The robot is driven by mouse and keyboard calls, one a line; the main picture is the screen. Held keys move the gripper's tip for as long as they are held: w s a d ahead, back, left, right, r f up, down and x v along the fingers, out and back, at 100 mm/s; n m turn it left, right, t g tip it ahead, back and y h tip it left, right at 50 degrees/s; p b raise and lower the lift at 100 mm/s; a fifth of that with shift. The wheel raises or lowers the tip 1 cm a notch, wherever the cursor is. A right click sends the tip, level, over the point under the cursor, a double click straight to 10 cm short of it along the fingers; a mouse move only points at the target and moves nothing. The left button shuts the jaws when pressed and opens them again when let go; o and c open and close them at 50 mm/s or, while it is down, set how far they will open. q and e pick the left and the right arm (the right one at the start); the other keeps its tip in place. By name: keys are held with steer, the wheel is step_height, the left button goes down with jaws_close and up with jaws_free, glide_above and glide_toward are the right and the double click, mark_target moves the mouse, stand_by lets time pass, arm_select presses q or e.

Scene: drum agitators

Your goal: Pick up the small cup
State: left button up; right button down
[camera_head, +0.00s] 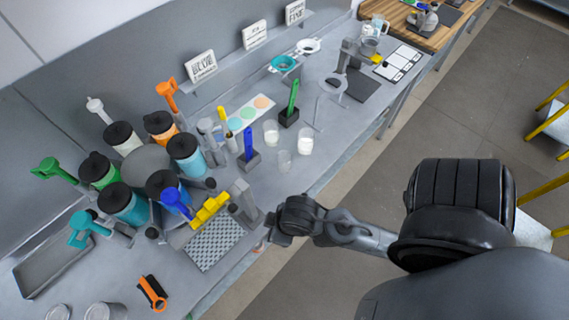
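Three small clear or whitish cups stand upright on the grey bench in the head view: a whitish cup (271,133), another whitish cup (305,141), and a more see-through cup (284,162) nearest the bench's front edge. The see-through one looks the smallest. My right gripper (272,231) is at the front edge of the bench, below and apart from the cups. Its fingers are dark and small here, so I cannot tell whether they are open. My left gripper is not in view.
Several lidded drums with coloured handles surround a round grey carousel (147,162) at the left. A perforated tray (214,243) lies near my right gripper. A blue spatula in a dark holder (249,163) and a green one in a black holder (289,117) stand near the cups.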

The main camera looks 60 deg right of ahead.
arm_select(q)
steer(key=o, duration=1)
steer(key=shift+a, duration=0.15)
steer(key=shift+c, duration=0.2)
